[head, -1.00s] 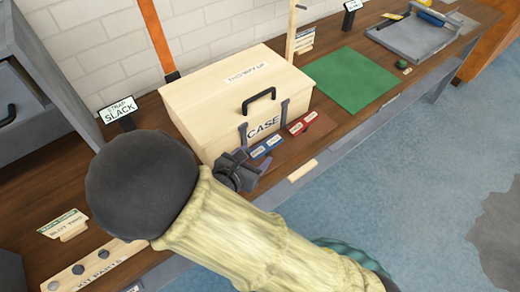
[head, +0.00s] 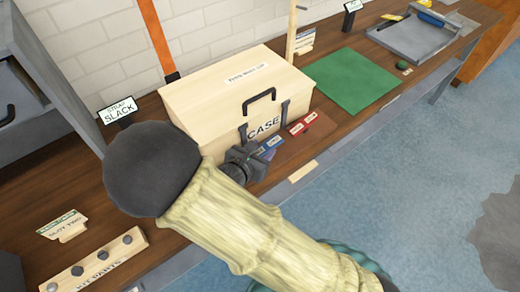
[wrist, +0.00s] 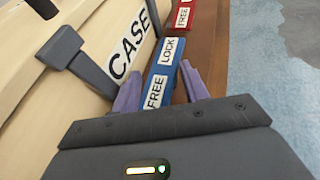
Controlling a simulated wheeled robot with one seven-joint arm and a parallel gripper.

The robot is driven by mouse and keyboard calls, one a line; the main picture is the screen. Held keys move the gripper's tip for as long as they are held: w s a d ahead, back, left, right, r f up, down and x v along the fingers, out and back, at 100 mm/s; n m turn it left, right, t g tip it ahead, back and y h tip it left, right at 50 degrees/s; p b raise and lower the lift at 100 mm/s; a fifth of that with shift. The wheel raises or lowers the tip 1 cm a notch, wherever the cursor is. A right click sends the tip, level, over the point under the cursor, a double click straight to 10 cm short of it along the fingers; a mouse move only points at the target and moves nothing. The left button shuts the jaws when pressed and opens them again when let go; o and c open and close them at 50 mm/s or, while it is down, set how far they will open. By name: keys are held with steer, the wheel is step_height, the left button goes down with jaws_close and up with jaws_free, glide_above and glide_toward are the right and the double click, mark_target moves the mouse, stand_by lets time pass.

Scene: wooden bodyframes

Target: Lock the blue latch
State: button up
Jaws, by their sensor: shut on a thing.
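The blue latch (head: 270,145) lies on the bench along the front of the wooden case (head: 205,100). In the wrist view the blue latch (wrist: 165,70) shows two white labels, LOCK farther away and FREE nearer me. My gripper (wrist: 162,88) has its two purple fingers on either side of the blue piece, by the FREE label, and is shut on it. The exact contact is hidden behind the gripper's body. In the head view my gripper (head: 250,158) is at the latch's near left end, partly hidden by my arm.
A red latch (head: 303,123) lies just beyond the blue one. The case has a black handle and dark straps on its front. A green mat (head: 352,80) lies to the right. A "STRAP SLACK" sign (head: 118,112) and a kit-parts rack (head: 95,262) stand to the left.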

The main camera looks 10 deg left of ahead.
steer(key=shift+d, duration=0.1)
steer(key=shift+w+d+r+m+g+y, duration=0.1)
steer(key=shift+m+g+y, duration=0.1)
steer(key=shift+g+y, duration=0.45)
steer(key=shift+d+r+m+g+y, duration=0.1)
steer(key=shift+m+g+y, duration=0.2)
steer(key=shift+g, duration=0.55)
steer(key=o, duration=0.9)
steer(key=shift+r, duration=0.1)
steer(key=shift+r, duration=0.1)
steer(key=p+v, duration=0.2)
steer(key=v, duration=1.5)
steer(key=shift+p, duration=0.3)
